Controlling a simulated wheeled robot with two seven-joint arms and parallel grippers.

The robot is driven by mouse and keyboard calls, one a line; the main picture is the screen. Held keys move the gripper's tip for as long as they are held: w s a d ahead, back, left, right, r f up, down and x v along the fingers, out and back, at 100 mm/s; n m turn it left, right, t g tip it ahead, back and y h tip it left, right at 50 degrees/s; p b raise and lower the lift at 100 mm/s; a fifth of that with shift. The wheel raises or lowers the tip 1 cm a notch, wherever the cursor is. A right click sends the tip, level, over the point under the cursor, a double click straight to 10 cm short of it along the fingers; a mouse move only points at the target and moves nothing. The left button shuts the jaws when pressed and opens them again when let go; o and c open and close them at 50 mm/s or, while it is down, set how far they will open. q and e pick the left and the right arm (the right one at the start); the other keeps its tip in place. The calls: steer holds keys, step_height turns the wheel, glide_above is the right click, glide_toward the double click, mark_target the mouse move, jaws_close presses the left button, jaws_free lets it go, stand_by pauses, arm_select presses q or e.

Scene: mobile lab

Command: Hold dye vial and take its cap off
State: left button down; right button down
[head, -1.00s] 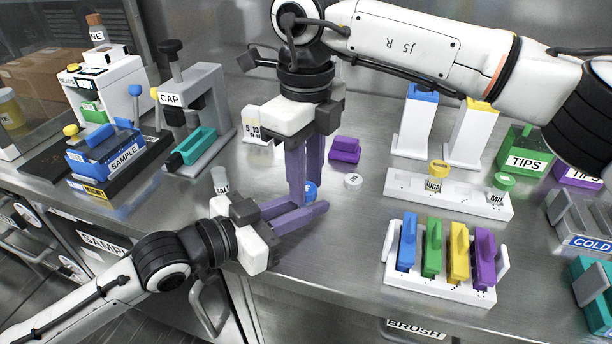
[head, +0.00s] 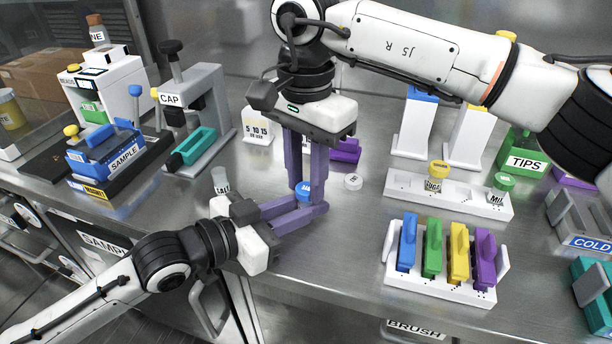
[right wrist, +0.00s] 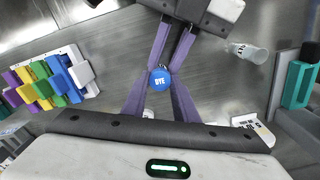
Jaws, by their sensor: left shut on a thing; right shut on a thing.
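The dye vial's blue cap (head: 303,187) shows in the head view between purple fingers, above the bench. In the right wrist view the round blue cap (right wrist: 160,79) reads "DYE". My left gripper (head: 308,205) reaches in from the left, level, and is shut on the vial; its fingers hide the vial body. My right gripper (head: 306,190) points straight down from above and is shut on the cap, with one finger on each side. I cannot tell whether the cap and vial are apart.
A clear labelled vial (head: 221,181) stands left of my grippers. A loose white cap (head: 353,181) lies to the right, and a purple block (head: 346,150) stands behind. A white rack of coloured pieces (head: 440,286) is at the front right. A grey CAP press (head: 210,105) stands left.

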mark_target(306, 188)
steer(key=shift+r, duration=0.15)
stand_by(0.3)
steer(key=shift+r, duration=0.95)
steer(key=shift+r, duration=2)
arm_select(q)
steer(key=c, duration=1.6)
jaws_free()
steer(key=shift+o, duration=0.2)
